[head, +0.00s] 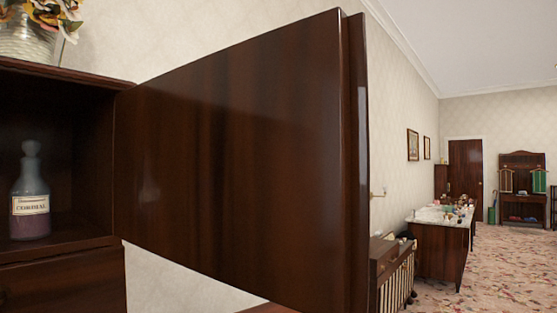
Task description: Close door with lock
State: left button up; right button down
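A dark, glossy wooden cabinet door (230,160) stands wide open and fills the middle of the head view. Its hinge side meets the cabinet (60,248) at the left. Its free edge (356,160) is nearest the middle right. Neither of my grippers is in view.
A vase with flowers (38,30) stands on top of the cabinet. Behind the door's free edge are a low wooden piece with slats (392,270) and a desk with a pale, cluttered top (440,245). Patterned carpet (505,275) lies open at the right.

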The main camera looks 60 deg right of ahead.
aim_at(245, 166)
jog(key=k+l, duration=0.1)
jog(key=l, duration=0.3)
jog(key=k+l, duration=0.1)
jog(key=l, duration=0.25)
jog(key=k+l, duration=0.1)
jog(key=l, duration=0.3)
jog(key=k+l+u, duration=0.1)
jog(key=l, duration=0.3)
jog(key=k+l, duration=0.15)
jog(key=l, duration=0.25)
